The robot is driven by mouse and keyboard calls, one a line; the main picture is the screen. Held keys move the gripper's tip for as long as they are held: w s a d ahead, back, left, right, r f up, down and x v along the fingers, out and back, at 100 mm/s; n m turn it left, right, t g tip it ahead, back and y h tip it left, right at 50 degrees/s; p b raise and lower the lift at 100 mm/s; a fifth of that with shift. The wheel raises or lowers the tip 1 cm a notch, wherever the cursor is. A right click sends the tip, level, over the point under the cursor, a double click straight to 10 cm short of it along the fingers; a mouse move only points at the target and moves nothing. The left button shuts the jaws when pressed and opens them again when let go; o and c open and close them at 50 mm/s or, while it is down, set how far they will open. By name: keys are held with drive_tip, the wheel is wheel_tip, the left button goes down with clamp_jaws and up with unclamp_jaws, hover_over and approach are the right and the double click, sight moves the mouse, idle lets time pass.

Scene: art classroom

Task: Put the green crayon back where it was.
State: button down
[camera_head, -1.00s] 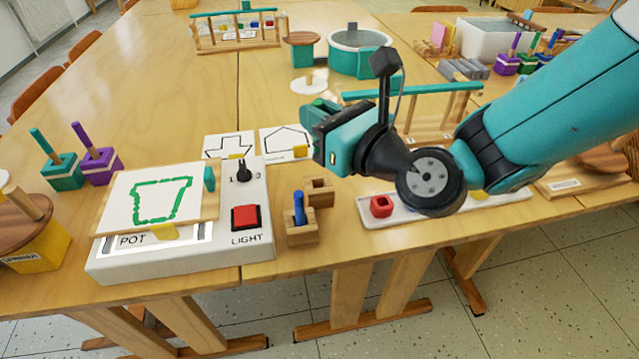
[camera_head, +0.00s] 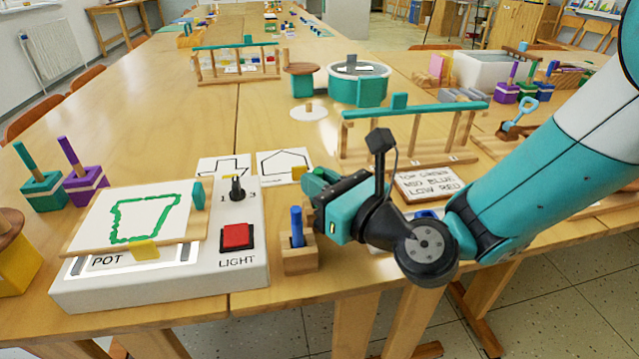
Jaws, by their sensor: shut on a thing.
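My gripper (camera_head: 318,192) is at the centre, just right of the light box, low over the small wooden holders. It is shut on a green piece (camera_head: 311,184) that I take for the green crayon; the jaws hide most of it. A wooden holder (camera_head: 299,262) with a blue crayon (camera_head: 297,226) upright in it stands just left of and below the gripper. The second wooden holder behind it is mostly hidden by my gripper. I cannot tell whether the crayon touches that holder.
The light box (camera_head: 150,290) with a red button (camera_head: 237,237) and a sheet with a green pot outline (camera_head: 95,225) stands at left. Picture cards (camera_head: 285,163) lie behind it. A wooden rack (camera_head: 415,109) and a written board (camera_head: 428,184) stand to the right.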

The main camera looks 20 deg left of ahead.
drive_tip(key=c, duration=1.2)
unclamp_jaws()
drive_tip(key=shift+f, duration=0.1)
drive_tip(key=shift+o, duration=0.2)
drive_tip(key=b+v, duration=0.2)
drive_tip(key=v, duration=0.1)
drive_tip(key=b+v, duration=0.6)
drive_tip(key=shift+d+f, duration=0.25)
drive_tip(key=shift+d, duration=0.05)
drive_tip(key=shift+s+d+r+b, duration=0.15)
drive_tip(key=shift+s+r+b, duration=0.1)
drive_tip(key=shift+b, duration=0.4)
drive_tip(key=shift+b+v, duration=0.95)
drive_tip(key=shift+v, duration=0.05)
drive_tip(key=shift+r, duration=0.15)
